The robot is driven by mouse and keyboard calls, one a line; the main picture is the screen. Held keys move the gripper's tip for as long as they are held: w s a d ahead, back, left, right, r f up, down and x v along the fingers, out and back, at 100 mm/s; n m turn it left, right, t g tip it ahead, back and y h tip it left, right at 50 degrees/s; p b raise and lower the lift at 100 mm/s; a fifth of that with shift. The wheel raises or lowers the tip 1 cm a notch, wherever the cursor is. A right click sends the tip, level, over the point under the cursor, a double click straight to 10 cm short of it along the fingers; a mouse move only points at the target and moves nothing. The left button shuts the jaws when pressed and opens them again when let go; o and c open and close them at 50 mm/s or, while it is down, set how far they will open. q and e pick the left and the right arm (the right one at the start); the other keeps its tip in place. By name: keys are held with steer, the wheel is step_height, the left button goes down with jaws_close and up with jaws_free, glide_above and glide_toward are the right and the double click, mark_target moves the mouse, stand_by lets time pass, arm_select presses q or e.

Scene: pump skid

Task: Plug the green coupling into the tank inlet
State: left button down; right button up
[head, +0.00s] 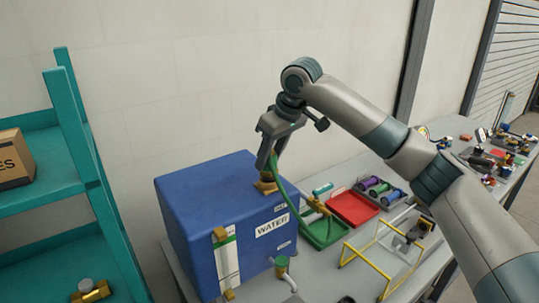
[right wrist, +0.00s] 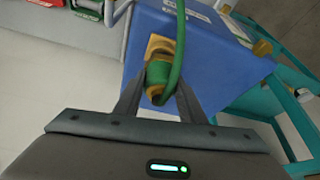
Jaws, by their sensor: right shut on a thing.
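The blue tank (head: 205,205), marked WATER, stands on the bench. Its brass inlet (head: 265,187) is on the top near the back right edge; its brass plate (right wrist: 158,43) also shows in the right wrist view. My right gripper (head: 269,164) points down right over the inlet. It is shut on the green coupling (right wrist: 159,73), which sits between the fingers in line with the inlet. A green hose (head: 286,190) curves from the coupling down to the right. The fingers hide much of the joint, so I cannot tell whether the coupling is seated. My left gripper is out of view.
A green tray (head: 323,236) and a red tray (head: 354,209) lie right of the tank, near colored spools (head: 377,188). A yellow frame (head: 364,260) stands in front. A teal shelf (head: 85,165) is at the left; the wall is close behind.

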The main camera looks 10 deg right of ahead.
steer(key=shift+f, duration=1.1)
stand_by(0.4)
steer(key=o, duration=1.2)
steer(key=shift+o, duration=0.2)
steer(key=shift+s+r, duration=0.1)
steer(key=shift+r, duration=0.05)
steer(key=shift+d+r+b, duration=0.1)
steer(key=shift+r+b, duration=0.1)
steer(key=shift+b, duration=0.1)
steer(key=b+v, duration=0.6)
steer(key=v, duration=1)
steer(key=shift+s+r, duration=0.25)
steer(key=shift+d+f, duration=0.1)
